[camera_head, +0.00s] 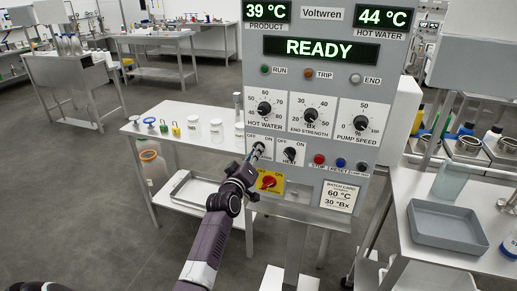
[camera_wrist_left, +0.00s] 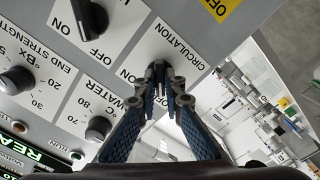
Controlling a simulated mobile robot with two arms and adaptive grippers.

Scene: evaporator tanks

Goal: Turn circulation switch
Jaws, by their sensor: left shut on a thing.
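The circulation switch (camera_head: 259,146) is a small dark knob on the lower left of the grey control panel (camera_head: 225,16), between OFF and ON marks. My left gripper (camera_head: 254,156) reaches up to it from below. In the left wrist view, the fingers of my left gripper (camera_wrist_left: 170,92) are shut on the circulation switch (camera_wrist_left: 160,68), beside the CIRCULATION label. The fingertips hide most of the knob, so its exact angle is hard to tell. My right gripper is not in view.
The heat switch (camera_head: 290,153) is just right of the held switch. A red rotary switch (camera_head: 268,181) on a yellow plate is below, close to my left wrist. The hot water dial (camera_head: 264,108) is above. A grey tray (camera_head: 447,238) lies on the right table.

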